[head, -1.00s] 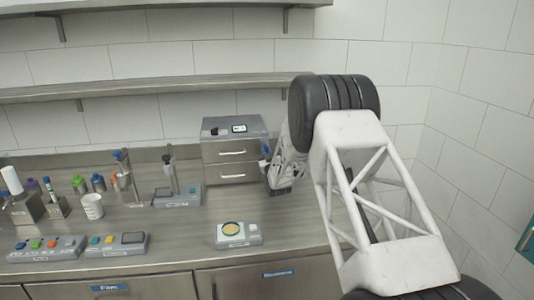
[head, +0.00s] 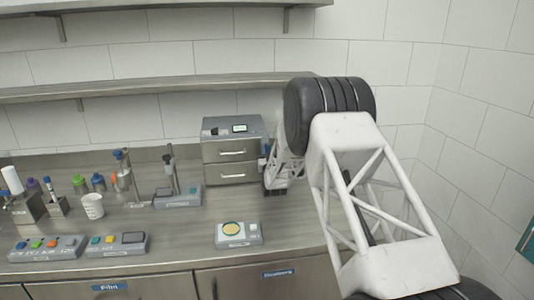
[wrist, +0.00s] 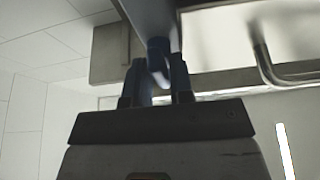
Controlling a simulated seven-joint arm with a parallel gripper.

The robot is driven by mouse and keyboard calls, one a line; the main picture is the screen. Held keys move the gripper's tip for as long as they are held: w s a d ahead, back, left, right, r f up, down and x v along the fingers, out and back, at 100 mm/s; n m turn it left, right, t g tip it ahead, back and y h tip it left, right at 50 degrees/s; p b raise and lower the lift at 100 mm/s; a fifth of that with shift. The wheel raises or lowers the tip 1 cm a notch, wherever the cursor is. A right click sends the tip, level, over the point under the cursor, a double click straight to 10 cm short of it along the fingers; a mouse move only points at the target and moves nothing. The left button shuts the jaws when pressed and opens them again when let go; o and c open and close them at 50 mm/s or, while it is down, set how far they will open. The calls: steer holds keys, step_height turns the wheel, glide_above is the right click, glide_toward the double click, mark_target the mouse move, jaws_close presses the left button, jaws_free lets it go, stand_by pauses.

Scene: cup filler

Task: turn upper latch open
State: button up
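The grey two-drawer unit (head: 231,152) stands on the counter against the wall, with two bar handles on its front. A small blue latch part (head: 262,164) shows at its right side. The upper latch is hard to make out beside my arm. My gripper (head: 272,187) is by the unit's right side, small and dark in the head view. In the wrist view, my gripper's two dark blue fingers (wrist: 158,68) stand apart, with a dark blue knob (wrist: 157,46) between or just beyond their tips. Contact cannot be told. A metal bar handle (wrist: 264,62) is to the right.
A device with a round yellowish pad (head: 232,229) sits in front of the unit. A stand device (head: 178,195), a white cup (head: 92,206) and button panels (head: 117,243) are to the left. A shelf (head: 150,88) runs above.

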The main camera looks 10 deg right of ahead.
steer(key=shift+o, duration=1.3)
steer(key=shift+a, duration=0.1)
steer(key=shift+n, duration=0.5)
